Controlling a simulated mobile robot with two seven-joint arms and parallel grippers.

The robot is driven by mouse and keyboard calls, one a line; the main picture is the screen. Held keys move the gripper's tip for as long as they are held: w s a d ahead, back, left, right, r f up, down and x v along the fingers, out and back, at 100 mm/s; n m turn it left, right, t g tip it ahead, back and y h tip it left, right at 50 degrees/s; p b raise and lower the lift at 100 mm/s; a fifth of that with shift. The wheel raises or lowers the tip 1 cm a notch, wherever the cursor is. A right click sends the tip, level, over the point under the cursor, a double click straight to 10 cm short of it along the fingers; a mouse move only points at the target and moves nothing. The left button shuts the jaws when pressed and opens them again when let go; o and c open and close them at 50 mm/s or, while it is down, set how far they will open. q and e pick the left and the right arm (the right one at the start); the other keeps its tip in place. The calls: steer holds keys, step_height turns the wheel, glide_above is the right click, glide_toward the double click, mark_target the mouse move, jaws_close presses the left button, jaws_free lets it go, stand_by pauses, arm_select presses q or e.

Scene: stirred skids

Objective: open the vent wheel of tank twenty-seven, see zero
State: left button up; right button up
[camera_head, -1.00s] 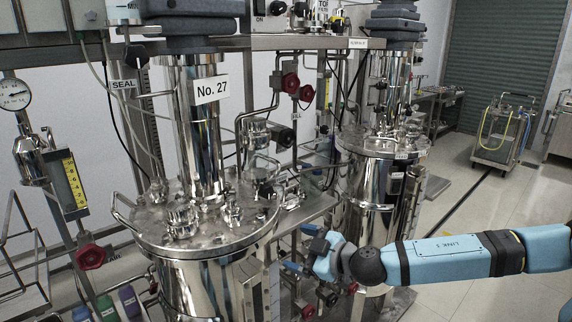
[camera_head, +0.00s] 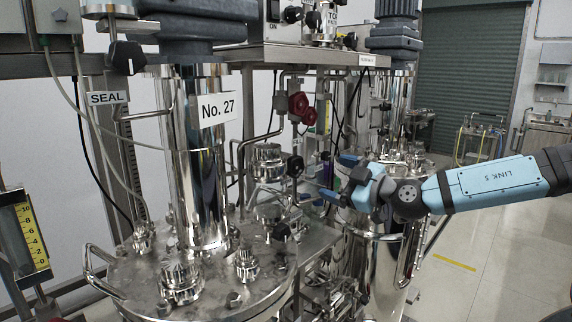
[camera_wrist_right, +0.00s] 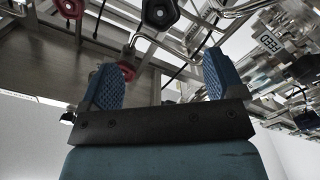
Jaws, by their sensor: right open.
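Tank No. 27 (camera_head: 196,285) is the steel vessel at the left of the head view, with its number plate (camera_head: 216,109) on the column. Two red wheels (camera_head: 298,103) sit on piping behind it, and red wheels (camera_wrist_right: 125,68) also show in the right wrist view. A black knob (camera_head: 295,166) is on the pipework right of the tank. Which of these is the vent wheel I cannot tell; no vent label is readable. My right gripper (camera_head: 335,178) is open and empty, right of that knob and apart from it. It also shows in the wrist view (camera_wrist_right: 160,72). My left gripper is not in view.
A second steel tank (camera_head: 378,265) stands just behind my right gripper. A yellow scale (camera_head: 32,238) is at the far left. A SEAL label (camera_head: 107,98) marks the left frame. Pipes crowd the space between the tanks. The floor at right is open, with a cart (camera_head: 482,143) farther back.

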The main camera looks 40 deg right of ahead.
mark_target(297, 166)
steer(key=w+p, duration=0.2)
steer(key=w, duration=0.1)
steer(key=w+p, duration=0.2)
steer(key=w, duration=0.2)
steer(key=w+a+p, duration=0.1)
steer(key=w+p, duration=0.1)
steer(key=w, duration=0.2)
steer(key=shift+w+r+p, duration=0.15)
steer(key=shift+w+p, duration=0.05)
steer(key=shift+p, duration=0.2)
steer(key=shift+w+a+p, duration=0.1)
steer(key=shift+w+p, duration=0.3)
steer(key=shift+w, duration=0.4)
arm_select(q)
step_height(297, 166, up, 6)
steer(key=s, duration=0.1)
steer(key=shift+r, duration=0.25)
arm_select(e)
steer(key=shift+f, duration=0.2)
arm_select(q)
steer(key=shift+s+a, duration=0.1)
arm_select(e)
steer(key=shift+c, duration=0.5)
steer(key=c, duration=0.8)
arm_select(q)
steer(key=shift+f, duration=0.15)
